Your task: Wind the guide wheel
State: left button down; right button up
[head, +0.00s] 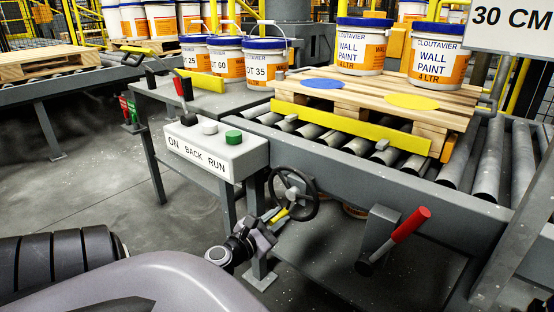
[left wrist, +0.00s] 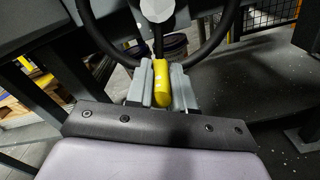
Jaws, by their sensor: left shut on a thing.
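The guide wheel (head: 316,197) is a black hand wheel with a grey hub. It is mounted below the conveyor's near side, right of the control box. Its yellow handle (head: 281,214) sits at the lower left of the rim. My left gripper (head: 271,222) is shut on this handle. In the left wrist view the yellow handle (left wrist: 161,80) stands between the two grey fingers, and the wheel's dark rim (left wrist: 104,41) and spokes show just beyond. My right gripper is not in view.
A control box (head: 225,162) marked ON, BACK and RUN is left of the wheel. A red-handled lever (head: 408,226) is to its right. Above, a pallet (head: 440,119) with two wall paint pails (head: 361,50) and two coloured discs rests on rollers. Several pails stand at the back left.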

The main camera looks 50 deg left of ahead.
pick_arm(q)
jog(key=c, duration=1)
grip_release()
jog(key=shift+a, duration=0.15)
jog(key=shift+s, duration=0.1)
jog(key=v, duration=0.7)
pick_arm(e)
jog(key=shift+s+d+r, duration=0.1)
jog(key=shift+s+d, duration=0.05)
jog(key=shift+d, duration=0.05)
pick_arm(q)
jog(key=shift+s, duration=0.1)
